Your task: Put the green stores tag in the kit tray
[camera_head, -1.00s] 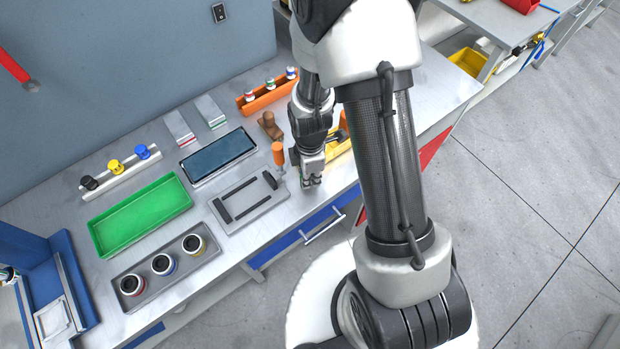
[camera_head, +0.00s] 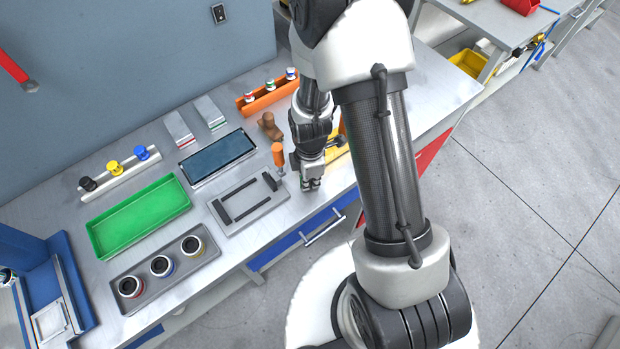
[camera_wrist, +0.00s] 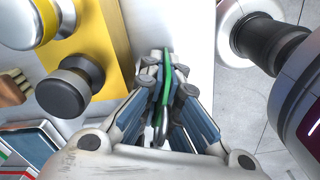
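In the wrist view, a thin green strip with a pale metallic loop at its near end, which looks like the green stores tag (camera_wrist: 167,88), stands edge-on between my fingers. My gripper (camera_wrist: 165,75) is closed on it. In the head view my gripper (camera_head: 311,186) is low over the bench's front edge, right of the grey tray with black bars; the tag cannot be made out there. An empty green tray (camera_head: 140,215) lies at the left of the bench. No label shows which tray is the kit tray.
A grey tray with black bars (camera_head: 250,222) and an orange-handled tool (camera_head: 278,155) stand just left of my gripper. A grey holder with three jars (camera_head: 142,298) is in front of the green tray. A dark-screened device (camera_head: 218,158) and an orange rack (camera_head: 262,100) lie behind.

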